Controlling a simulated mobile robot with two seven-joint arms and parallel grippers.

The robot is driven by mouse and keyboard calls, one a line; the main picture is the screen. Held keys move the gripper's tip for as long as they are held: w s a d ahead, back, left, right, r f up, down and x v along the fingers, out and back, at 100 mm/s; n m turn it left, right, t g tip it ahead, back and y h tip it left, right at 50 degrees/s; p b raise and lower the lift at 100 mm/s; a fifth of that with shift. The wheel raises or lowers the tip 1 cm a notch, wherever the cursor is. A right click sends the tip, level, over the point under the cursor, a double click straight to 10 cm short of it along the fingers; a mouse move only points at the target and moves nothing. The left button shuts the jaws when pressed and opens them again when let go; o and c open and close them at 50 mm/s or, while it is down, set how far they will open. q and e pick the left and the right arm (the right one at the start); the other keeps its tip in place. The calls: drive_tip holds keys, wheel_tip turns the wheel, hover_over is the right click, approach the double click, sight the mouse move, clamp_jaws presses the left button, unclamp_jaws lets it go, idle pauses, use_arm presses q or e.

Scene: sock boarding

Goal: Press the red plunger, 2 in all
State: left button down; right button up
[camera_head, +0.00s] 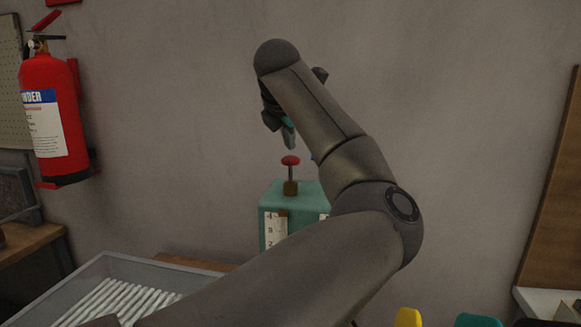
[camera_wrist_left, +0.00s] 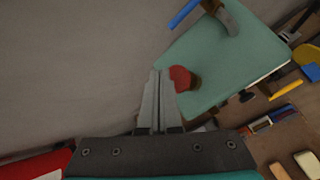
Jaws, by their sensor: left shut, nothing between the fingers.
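The red plunger (camera_head: 290,160) stands up on a thin stem from the top of a teal box (camera_head: 274,201) with a numbered scale on its front. My left gripper (camera_head: 289,143) is shut and empty, pointing down just above the red plunger cap, with a small gap visible in the head view. In the left wrist view the shut fingertips (camera_wrist_left: 160,74) appear next to the red cap (camera_wrist_left: 180,78), over the edge of the teal box top (camera_wrist_left: 235,65). My arm hides much of the box's right side. My right gripper is not in view.
A grey tray (camera_head: 105,262) of white sticks lies at the lower left. A red fire extinguisher (camera_head: 52,120) hangs on the left wall. A blue-tipped lever (camera_wrist_left: 184,14) rises from the box. Yellow (camera_head: 408,317) and teal items sit at the bottom right.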

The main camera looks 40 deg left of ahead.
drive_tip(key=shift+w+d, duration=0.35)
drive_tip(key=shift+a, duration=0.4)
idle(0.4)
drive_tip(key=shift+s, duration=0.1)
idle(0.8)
use_arm(q)
drive_tip(key=shift+f+b, duration=0.45)
drive_tip(key=shift+b, duration=0.1)
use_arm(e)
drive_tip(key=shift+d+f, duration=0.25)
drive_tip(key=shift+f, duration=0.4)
